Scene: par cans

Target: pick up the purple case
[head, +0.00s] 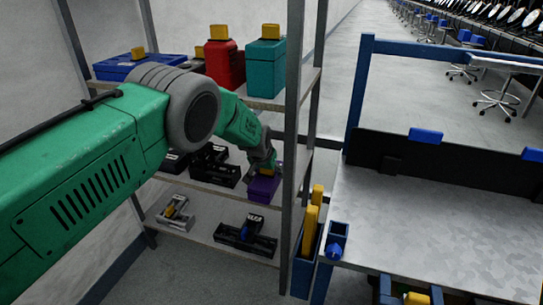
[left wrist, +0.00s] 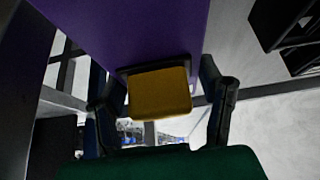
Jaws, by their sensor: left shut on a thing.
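The purple case (head: 263,189) stands on the middle shelf (head: 222,196) at its right end, close to the front post. In the left wrist view, the purple case (left wrist: 135,35) fills the upper middle, with its yellow handle (left wrist: 160,92) facing the camera. My left gripper (head: 263,168) reaches down to the top of the case. In the left wrist view, the fingers of my left gripper (left wrist: 163,88) are on both sides of the yellow handle, shut on it. The gripper hides part of the case in the head view. My right gripper is out of view.
Black crates (head: 214,165) sit left of the case. A blue case (head: 138,67), a red can (head: 224,63) and a teal case (head: 265,68) stand on the shelf above. The grey upright post (head: 291,150) is close on the right. A workbench (head: 430,230) stands further right.

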